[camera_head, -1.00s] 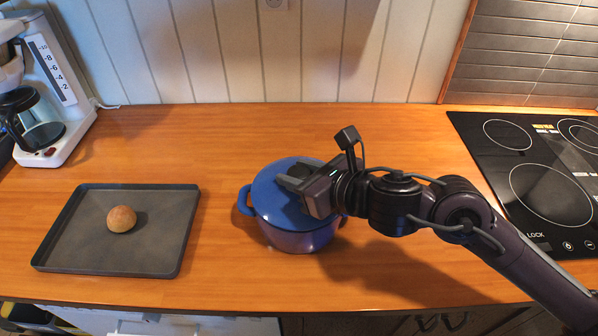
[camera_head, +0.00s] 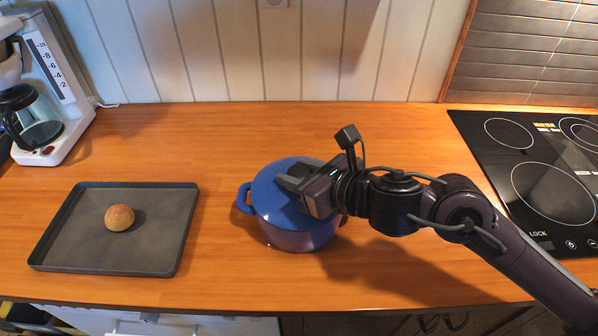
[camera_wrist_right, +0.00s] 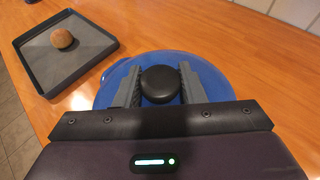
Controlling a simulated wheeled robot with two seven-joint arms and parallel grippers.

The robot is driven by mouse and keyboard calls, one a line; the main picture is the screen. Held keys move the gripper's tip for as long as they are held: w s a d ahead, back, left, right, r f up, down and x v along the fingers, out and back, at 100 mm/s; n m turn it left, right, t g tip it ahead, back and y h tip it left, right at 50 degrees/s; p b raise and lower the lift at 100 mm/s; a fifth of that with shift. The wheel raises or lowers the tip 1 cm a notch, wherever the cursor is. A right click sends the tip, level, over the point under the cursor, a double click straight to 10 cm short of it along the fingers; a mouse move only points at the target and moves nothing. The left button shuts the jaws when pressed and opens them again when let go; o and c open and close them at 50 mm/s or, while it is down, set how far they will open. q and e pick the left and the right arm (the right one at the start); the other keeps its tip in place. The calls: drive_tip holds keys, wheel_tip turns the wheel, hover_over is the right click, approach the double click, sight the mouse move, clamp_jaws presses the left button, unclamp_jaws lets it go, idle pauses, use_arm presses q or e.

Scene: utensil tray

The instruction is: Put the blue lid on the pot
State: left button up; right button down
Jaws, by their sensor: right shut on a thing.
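The blue pot (camera_head: 301,239) stands on the wooden counter in the middle of the head view. The blue lid (camera_head: 270,192) lies over the pot's opening and looks level; whether it is fully seated I cannot tell. My right gripper (camera_head: 289,177) reaches in from the right and is shut on the lid's black knob. In the right wrist view the knob (camera_wrist_right: 160,83) sits between the two fingers (camera_wrist_right: 160,86), with the blue lid (camera_wrist_right: 206,76) below them. My left gripper is not in view.
A dark baking tray (camera_head: 60,252) with a round bun (camera_head: 119,217) lies on the left. A coffee maker (camera_head: 56,95) stands at the back left. A black cooktop (camera_head: 500,160) is at the right. The counter (camera_head: 200,140) behind the pot is clear.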

idle(0.4)
drive_tip(key=c, duration=0.8)
unclamp_jaws()
drive_tip(key=shift+c, duration=0.2)
drive_tip(key=shift+f, duration=0.1)
drive_tip(key=shift+b+v, duration=0.5)
drive_tip(key=shift+v, duration=3.45)
